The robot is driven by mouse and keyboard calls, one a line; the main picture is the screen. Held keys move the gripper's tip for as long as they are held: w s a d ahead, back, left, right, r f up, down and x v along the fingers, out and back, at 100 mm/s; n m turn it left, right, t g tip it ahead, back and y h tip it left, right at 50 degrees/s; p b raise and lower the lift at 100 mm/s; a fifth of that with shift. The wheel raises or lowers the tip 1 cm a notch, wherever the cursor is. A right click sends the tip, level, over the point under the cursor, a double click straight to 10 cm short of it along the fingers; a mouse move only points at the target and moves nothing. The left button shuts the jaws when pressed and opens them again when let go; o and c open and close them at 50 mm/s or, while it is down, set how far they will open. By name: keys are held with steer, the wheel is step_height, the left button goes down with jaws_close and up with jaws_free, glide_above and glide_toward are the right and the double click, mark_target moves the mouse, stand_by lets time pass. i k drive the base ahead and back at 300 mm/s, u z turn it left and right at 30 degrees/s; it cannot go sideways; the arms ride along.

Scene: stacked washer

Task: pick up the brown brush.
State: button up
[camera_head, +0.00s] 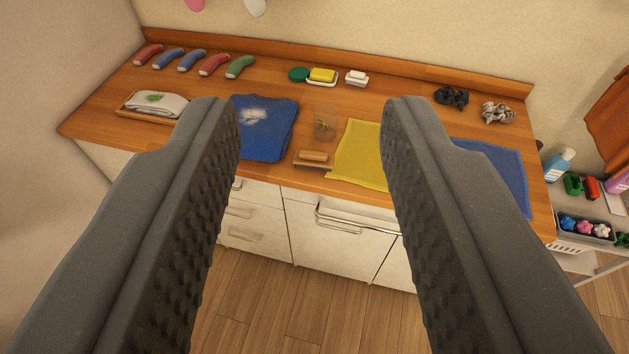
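A brown brush (314,156) with a block-like wooden body lies near the front edge of the wooden counter (300,103), between a blue folded shirt and a yellow cloth. It seems to rest on a flat brown piece, but it is too small to tell whether that is part of it. My gripper (311,108) is open and empty. Its two dark, studded fingers frame the brush in the picture, and the brush is well beyond them, apart from both. The brush is not hidden.
The blue shirt (264,128) is left of the brush, the yellow cloth (357,155) right. Soap dishes (322,77) are at the back. White drawers (337,232) with handles are below. A side shelf (590,210) holds bottles.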

mark_target(320, 161)
steer(key=z, duration=0.2)
steer(key=i, duration=1.25)
steer(key=u, duration=0.3)
